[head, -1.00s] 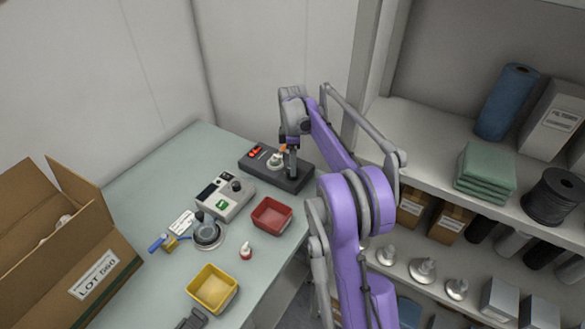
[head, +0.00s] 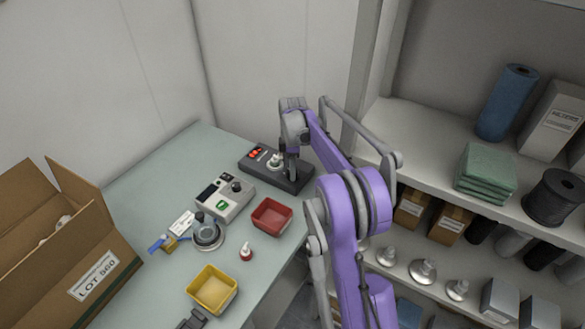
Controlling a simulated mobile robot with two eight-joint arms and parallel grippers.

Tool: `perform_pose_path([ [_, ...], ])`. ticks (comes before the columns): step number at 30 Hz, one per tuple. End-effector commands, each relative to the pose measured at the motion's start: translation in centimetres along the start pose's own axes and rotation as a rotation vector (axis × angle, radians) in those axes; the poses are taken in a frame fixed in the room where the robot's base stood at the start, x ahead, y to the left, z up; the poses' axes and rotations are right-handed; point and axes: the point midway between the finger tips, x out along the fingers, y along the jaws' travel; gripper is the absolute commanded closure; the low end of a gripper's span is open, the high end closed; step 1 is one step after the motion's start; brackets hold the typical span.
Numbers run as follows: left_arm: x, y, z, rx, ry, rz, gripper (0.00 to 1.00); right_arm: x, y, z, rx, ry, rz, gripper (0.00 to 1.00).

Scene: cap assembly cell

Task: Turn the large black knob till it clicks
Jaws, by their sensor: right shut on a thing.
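My right arm reaches over the table to a dark box (head: 262,171) at the back right corner. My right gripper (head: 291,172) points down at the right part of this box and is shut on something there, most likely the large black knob. The knob itself is hidden behind the gripper and too small to make out. Red parts and a white piece (head: 273,161) show on the box to the left of the gripper. A smaller black knob (head: 236,186) stands on a light grey device (head: 226,203) nearby.
A red bin (head: 271,216), a yellow bin (head: 212,289), a small red-and-white bottle (head: 246,253) and a dark round item (head: 207,235) stand on the table. An open carton (head: 120,262) is at left. Loaded shelves (head: 420,125) stand close on the right.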

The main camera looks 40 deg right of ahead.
Motion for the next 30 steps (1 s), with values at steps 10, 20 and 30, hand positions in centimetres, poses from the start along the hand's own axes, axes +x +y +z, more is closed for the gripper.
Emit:
perform_pose_path([
  [10, 0.05, 0.0, 0.06, 0.0, -0.001, 0.0, 0.5, -0.02, 0.01, 0.02, 0.032, 0.0, 0.0, 1.0],
  [20, 0.32, 0.0, 0.39, 0.0, -0.004, 0.0, 0.5, 0.01, -0.01, 0.03, 0.234, 0.0, 0.0, 1.0],
  [30, 0.63, 0.0, 0.77, 0.0, -0.007, 0.0, 0.5, 0.0, -0.01, 0.03, 0.555, 0.0, 0.001, 1.0],
])
